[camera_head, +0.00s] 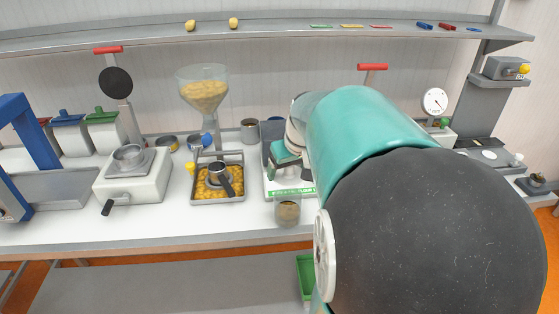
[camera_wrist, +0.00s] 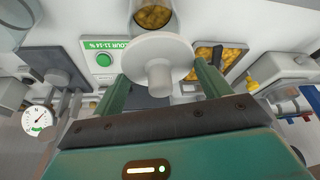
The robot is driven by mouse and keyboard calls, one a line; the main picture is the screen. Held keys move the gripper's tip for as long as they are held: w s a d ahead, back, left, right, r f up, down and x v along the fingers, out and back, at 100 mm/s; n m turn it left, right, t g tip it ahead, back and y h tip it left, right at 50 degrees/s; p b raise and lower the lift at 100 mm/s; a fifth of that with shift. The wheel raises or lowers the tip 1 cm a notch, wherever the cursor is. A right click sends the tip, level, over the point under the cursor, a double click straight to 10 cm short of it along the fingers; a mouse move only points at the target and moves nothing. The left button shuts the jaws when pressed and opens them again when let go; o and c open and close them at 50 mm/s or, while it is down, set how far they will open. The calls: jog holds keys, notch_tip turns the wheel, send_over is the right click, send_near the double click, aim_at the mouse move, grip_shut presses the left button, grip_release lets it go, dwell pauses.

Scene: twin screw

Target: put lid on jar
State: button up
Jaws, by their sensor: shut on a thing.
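The jar (camera_head: 287,211) is clear with golden-brown contents low inside. It stands upright near the front edge of the bench, and part of it shows at the top of the wrist view (camera_wrist: 153,14). The lid (camera_wrist: 140,57) is a pale disc with a round knob pointing toward my palm. My gripper (camera_wrist: 160,72) is shut on the lid, one green finger at each side of its rim. In the wrist view the lid overlaps the jar; I cannot tell whether they touch. In the head view my gripper (camera_head: 283,158) is up and behind the jar, and the lid cannot be made out.
A tray of golden pieces (camera_head: 236,191) under a funnel hopper (camera_head: 203,92) stands left of the jar. A white device with a green label (camera_head: 304,191) is right behind the jar. A white machine (camera_head: 131,181) stands further left. Bare bench lies along the front.

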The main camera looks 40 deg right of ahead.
jog(key=shift+f, duration=2.65)
jog(key=shift+w+f, duration=0.1)
jog(key=shift+f, duration=0.05)
jog(key=o, duration=1)
jog(key=shift+r, duration=3.5)
